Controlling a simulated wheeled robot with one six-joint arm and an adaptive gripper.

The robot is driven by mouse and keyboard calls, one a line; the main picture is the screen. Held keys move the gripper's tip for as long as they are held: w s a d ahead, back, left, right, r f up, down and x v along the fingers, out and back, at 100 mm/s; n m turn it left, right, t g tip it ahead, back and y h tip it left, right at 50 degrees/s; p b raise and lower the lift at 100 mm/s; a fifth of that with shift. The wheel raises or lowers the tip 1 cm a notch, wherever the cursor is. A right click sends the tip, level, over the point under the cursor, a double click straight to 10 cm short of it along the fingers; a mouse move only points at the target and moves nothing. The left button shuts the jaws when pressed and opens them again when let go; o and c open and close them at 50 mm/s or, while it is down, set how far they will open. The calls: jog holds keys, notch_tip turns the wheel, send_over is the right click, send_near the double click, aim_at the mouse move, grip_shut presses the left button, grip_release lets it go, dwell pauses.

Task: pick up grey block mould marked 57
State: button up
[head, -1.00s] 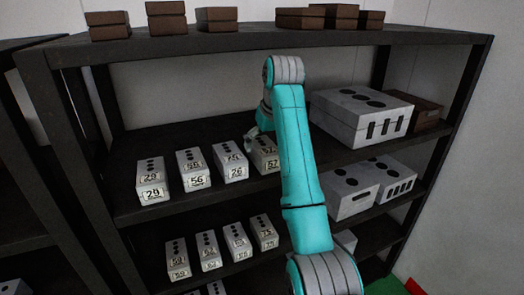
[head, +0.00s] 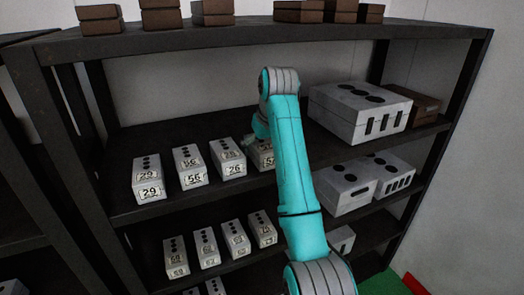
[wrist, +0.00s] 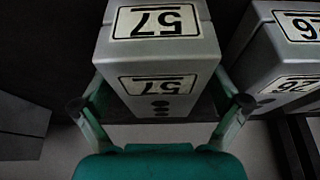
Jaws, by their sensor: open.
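The grey block mould marked 57 (head: 265,161) stands on the middle shelf, at the right end of a row of similar blocks. My arm hides its right part in the head view. In the wrist view the block (wrist: 160,58) fills the middle, with its 57 labels upside down. My gripper (wrist: 160,104) is open, with one finger on each side of the block's lower part in that view. I cannot tell whether the fingers touch it. In the head view my gripper is mostly hidden behind my arm.
The block marked 26 (head: 228,159) stands just left of block 57; it also shows at the right of the wrist view (wrist: 268,60). Blocks 56 (head: 190,167) and 29 (head: 148,179) stand further left. A large grey mould (head: 345,113) stands to the right. The upper shelf (head: 240,33) spans above.

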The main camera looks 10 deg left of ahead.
jog(key=c, duration=1.8)
grip_shut()
jog(key=shift+r, duration=0.1)
